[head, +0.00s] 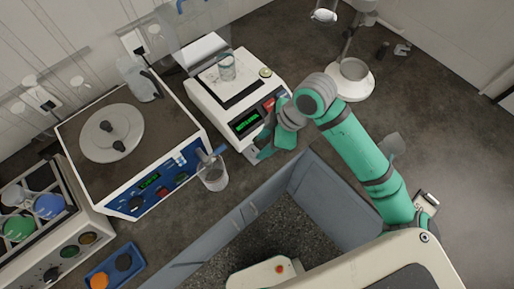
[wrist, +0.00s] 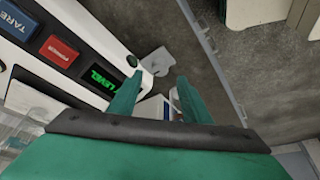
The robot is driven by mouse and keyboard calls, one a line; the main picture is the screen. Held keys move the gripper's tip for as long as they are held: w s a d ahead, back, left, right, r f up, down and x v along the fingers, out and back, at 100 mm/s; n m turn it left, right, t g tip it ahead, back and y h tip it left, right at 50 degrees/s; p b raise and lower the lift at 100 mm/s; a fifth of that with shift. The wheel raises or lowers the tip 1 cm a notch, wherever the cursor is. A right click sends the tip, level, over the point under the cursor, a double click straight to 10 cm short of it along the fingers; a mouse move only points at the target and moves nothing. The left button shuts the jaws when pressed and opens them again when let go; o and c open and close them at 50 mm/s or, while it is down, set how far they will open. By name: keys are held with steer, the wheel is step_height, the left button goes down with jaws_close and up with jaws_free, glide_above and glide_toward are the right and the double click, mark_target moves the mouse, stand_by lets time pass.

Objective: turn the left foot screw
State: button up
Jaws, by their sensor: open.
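The white balance (head: 205,101) stands on the dark floor-like surface, its green display (head: 246,122) lit. In the wrist view its display (wrist: 101,81) reads LEVEL. A grey lobed piece (wrist: 156,61) juts out at the balance's near corner and seems to be the left foot screw; in the head view my gripper partly covers that corner. My gripper (head: 265,148) is open beside this corner. In the wrist view my gripper (wrist: 157,90) shows two green fingers apart, nothing between them, with the grey piece just beyond the tips. I cannot tell if they touch it.
A glass beaker (head: 226,68) sits on the balance pan. A white-based stand (head: 348,82) is at the right.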

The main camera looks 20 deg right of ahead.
mark_target(255, 152)
steer(key=shift+x, duration=2.8)
steer(key=shift+c, duration=0.2)
steer(key=c, duration=1)
